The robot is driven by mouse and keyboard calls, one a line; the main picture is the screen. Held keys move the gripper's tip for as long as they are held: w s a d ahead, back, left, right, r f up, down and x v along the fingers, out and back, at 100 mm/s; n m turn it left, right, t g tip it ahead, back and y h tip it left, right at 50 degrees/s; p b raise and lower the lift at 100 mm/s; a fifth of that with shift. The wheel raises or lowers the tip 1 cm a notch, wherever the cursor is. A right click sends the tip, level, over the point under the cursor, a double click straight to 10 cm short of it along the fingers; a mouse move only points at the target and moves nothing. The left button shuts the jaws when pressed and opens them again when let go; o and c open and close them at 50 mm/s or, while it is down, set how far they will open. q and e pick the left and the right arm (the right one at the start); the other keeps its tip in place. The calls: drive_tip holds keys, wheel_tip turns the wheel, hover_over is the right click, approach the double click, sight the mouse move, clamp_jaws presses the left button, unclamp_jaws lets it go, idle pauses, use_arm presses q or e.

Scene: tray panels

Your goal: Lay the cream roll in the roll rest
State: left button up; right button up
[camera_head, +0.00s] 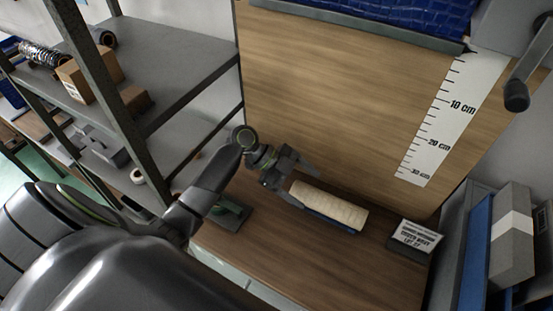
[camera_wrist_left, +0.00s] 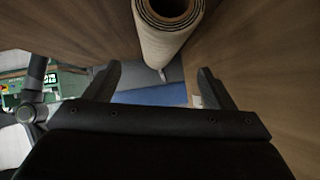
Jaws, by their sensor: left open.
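The cream roll (camera_head: 330,204) lies on its side along a narrow blue piece, which looks like the roll rest (camera_head: 331,227), on the wooden bench. The roll hides most of the rest, so I cannot tell how fully it is seated. My left gripper (camera_head: 305,188) is open at the roll's left end. In the left wrist view, the roll's hollow end (camera_wrist_left: 168,12) shows at the top, beyond the open fingertips (camera_wrist_left: 160,70), with nothing seen clamped between them. My right gripper is not in view.
A small sign block (camera_head: 415,236) stands right of the roll. A grey-and-white box (camera_head: 512,235) is at the far right. A wooden panel with a ruler strip (camera_head: 450,120) rises behind. A shelf rack (camera_head: 185,60) stands left.

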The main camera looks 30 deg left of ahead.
use_arm(q)
drive_tip(key=p+v, duration=0.2)
drive_tip(key=v, duration=0.8)
drive_tip(key=shift+a, duration=0.1)
